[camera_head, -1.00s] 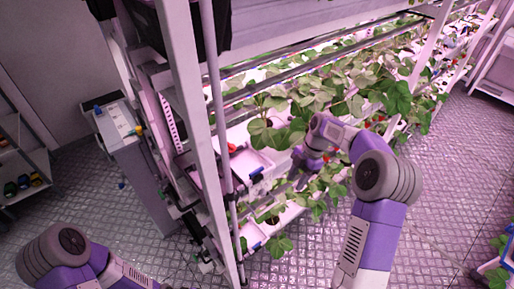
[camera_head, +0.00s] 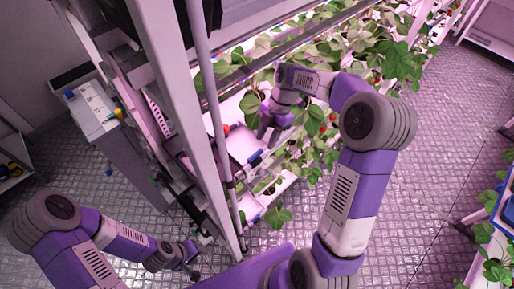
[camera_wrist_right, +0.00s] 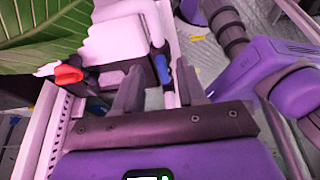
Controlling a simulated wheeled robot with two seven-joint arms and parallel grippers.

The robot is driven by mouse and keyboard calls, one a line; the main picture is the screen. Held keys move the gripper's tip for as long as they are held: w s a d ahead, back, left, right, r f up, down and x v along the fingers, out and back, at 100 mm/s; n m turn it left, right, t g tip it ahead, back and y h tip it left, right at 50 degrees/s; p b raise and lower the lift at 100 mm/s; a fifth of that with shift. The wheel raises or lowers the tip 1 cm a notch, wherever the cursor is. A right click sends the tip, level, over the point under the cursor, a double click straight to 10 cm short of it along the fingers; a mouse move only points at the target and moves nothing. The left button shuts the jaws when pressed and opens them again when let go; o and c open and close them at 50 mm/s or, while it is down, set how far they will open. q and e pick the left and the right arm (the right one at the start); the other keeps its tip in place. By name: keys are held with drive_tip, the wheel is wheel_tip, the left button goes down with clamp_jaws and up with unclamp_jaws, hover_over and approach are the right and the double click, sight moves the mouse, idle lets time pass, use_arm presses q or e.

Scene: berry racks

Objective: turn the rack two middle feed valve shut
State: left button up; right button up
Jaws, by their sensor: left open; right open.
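A blue valve handle (camera_head: 254,160) is at the near end of a middle shelf tier of the rack. In the right wrist view the blue handle (camera_wrist_right: 162,68) stands roughly upright, beyond and between the fingertips, apart from them. A red piece (camera_head: 226,128) is a little further left on the same tier; it also shows in the wrist view (camera_wrist_right: 68,75). My right gripper (camera_head: 267,128) is open, just above and right of the blue handle. My left gripper (camera_head: 190,262) is low, left of the rack post; its jaws are small in view.
A white rack post (camera_head: 185,110) stands between my two arms. Strawberry plants (camera_head: 345,60) crowd the tiers behind my right gripper. Another blue piece (camera_head: 256,217) is on the tier below.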

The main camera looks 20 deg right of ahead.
sight(256, 154)
drive_tip(key=a, duration=0.1)
drive_tip(key=s+a, duration=0.1)
drive_tip(key=a, duration=0.1)
drive_tip(key=shift+s+a, duration=0.1)
drive_tip(key=shift+a+f, duration=0.2)
drive_tip(key=shift+f, duration=0.5)
drive_tip(key=shift+s+a+f, duration=0.1)
drive_tip(key=shift+a+f, duration=0.1)
drive_tip(key=shift+f, duration=0.5)
drive_tip(key=shift+c, duration=0.3)
clamp_jaws()
